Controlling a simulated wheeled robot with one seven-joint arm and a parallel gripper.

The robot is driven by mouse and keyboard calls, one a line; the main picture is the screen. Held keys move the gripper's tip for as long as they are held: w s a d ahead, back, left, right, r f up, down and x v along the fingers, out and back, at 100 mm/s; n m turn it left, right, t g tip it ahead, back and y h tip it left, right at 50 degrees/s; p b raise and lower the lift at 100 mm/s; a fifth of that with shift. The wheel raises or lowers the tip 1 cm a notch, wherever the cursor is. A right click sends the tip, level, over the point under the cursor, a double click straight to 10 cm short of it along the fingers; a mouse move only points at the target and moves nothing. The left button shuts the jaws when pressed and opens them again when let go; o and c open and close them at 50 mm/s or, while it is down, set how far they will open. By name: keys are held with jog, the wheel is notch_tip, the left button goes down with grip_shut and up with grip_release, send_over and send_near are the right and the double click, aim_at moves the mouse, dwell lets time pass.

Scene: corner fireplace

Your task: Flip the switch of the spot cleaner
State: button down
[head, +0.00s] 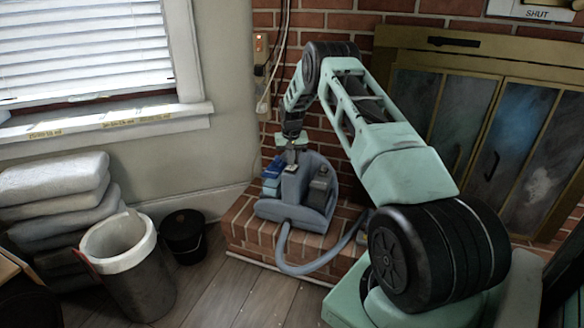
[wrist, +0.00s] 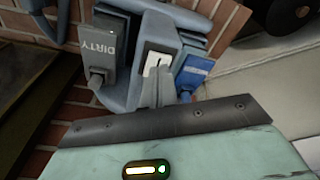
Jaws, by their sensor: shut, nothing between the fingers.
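The spot cleaner (head: 292,186) is a grey-blue machine standing on the brick ledge. Its switch (wrist: 158,63) is a white plate with a dark mark on the top of its middle column, between the dark tank marked DIRTY (wrist: 97,48) and the blue tank (wrist: 195,70). The switch also shows small and pale in the head view (head: 291,168). My gripper (head: 294,154) points down just above the column. In the wrist view my gripper (wrist: 160,84) is shut and empty, its tips right beside the switch and covering its lower part. I cannot tell whether they touch it.
A grey hose (head: 284,250) loops from the cleaner over the front of the brick ledge (head: 240,218). A lined bin (head: 140,270) and a black bucket (head: 184,236) stand to the left. The brass-framed fireplace doors (head: 480,125) are behind my arm on the right.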

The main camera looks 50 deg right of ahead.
aim_at(291, 168)
jog(key=shift+f+b, duration=0.4)
jog(key=shift+f, duration=0.45)
dwell(0.9)
jog(key=shift+r+p, duration=2.45)
jog(key=shift+r, duration=1.1)
